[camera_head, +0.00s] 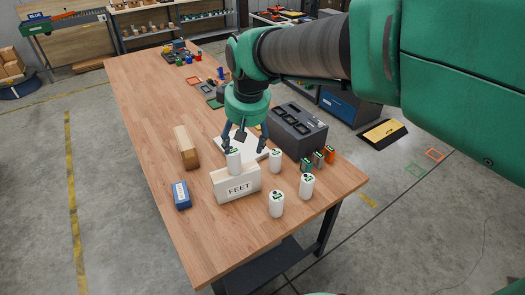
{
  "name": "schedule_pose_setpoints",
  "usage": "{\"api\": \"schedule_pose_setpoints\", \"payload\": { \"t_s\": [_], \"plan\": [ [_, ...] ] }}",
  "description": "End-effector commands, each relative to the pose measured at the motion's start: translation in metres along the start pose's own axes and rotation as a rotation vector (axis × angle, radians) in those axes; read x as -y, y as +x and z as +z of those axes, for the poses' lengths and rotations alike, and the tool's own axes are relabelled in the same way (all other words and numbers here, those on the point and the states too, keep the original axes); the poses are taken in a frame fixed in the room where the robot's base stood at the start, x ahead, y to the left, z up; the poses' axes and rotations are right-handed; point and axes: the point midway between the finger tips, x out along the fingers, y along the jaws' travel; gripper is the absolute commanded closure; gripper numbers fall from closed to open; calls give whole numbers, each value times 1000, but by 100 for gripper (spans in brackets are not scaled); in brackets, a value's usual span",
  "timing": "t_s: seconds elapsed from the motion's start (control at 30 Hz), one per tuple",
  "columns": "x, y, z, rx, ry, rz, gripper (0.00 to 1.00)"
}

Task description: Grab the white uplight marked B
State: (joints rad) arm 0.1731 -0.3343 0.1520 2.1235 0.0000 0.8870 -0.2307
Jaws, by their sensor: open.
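Several white cylinders with dark green marks on top, apparently the uplights, stand near the table's front right. One white uplight (234,161) is right below my gripper, behind or in the block labelled FEET; I cannot tell which. Others are a white uplight (275,162) to its right, a white uplight (306,188) further right, and a white uplight (276,205) nearest the front edge. Their letters are too small to read, so I cannot tell which is B. My gripper (243,148) is open and points down, its fingers close to the first uplight's top. Contact is unclear.
A cream block marked FEET (235,187) stands in front of the gripper. A dark grey case (296,132), small coloured boxes (318,159), a wooden block (186,147) and a blue box (181,195) stand around. The table's left (140,110) is clear.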

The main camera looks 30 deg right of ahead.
Motion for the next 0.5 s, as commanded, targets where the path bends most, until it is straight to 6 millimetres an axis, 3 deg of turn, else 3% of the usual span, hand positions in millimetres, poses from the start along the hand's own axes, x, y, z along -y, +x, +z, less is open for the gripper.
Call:
{"api": "schedule_pose_setpoints", "payload": {
  "t_s": [0.2,0.5],
  "plan": [
    [-38,36,-39,58,-16,0,34],
    [-94,98,-79,130,-39,-10,34]
  ]
}}
